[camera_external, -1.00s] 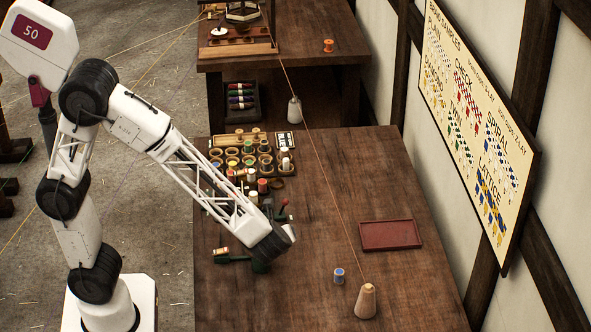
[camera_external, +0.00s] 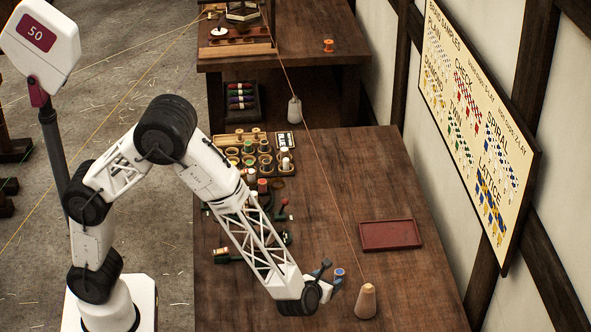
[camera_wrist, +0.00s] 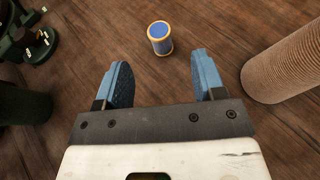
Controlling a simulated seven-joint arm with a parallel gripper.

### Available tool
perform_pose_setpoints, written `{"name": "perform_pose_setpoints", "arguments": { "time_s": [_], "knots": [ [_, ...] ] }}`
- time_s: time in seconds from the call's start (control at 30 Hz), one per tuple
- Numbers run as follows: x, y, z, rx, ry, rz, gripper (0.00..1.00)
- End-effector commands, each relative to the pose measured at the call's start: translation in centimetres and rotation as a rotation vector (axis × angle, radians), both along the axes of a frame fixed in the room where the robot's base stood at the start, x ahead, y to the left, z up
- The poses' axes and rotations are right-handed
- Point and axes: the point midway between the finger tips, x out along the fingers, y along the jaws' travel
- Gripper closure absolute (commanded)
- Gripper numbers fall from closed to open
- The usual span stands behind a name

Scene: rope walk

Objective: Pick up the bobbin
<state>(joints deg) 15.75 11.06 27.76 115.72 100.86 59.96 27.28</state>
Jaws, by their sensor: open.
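The bobbin (camera_wrist: 160,38) is a small spool with blue thread and pale tan rims. It stands upright on the wooden table, and in the external view the bobbin (camera_external: 339,273) shows just beyond my gripper, partly covered by it. My gripper (camera_wrist: 162,80) has its two blue fingers spread wide, with nothing between them. In the wrist view the bobbin lies ahead of the fingertips, roughly centred between them and apart from both. My gripper also shows low over the table in the external view (camera_external: 331,276).
A tan thread cone (camera_external: 366,302) stands close to the right of the bobbin, with a thread rising from it. A red tray (camera_external: 391,235) lies farther back. Cups and spools (camera_external: 262,160) crowd the table's left side. A dark green tool (camera_wrist: 28,36) shows at left in the wrist view.

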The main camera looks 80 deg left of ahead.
Motion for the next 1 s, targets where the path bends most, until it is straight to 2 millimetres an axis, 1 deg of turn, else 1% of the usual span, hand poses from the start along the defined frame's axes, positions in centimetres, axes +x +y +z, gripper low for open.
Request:
{"name": "perform_pose_setpoints", "arguments": {
  "time_s": [0.27,0.63,1.0],
  "knots": [
    [0.0,0.1,0.0,-0.001,0.000,0.001,0.37],
    [1.3,1.8,-1.0,-0.002,0.000,0.003,0.37],
    [1.5,2.0,-1.0,-0.002,-0.001,0.002,0.37]
  ]
}}
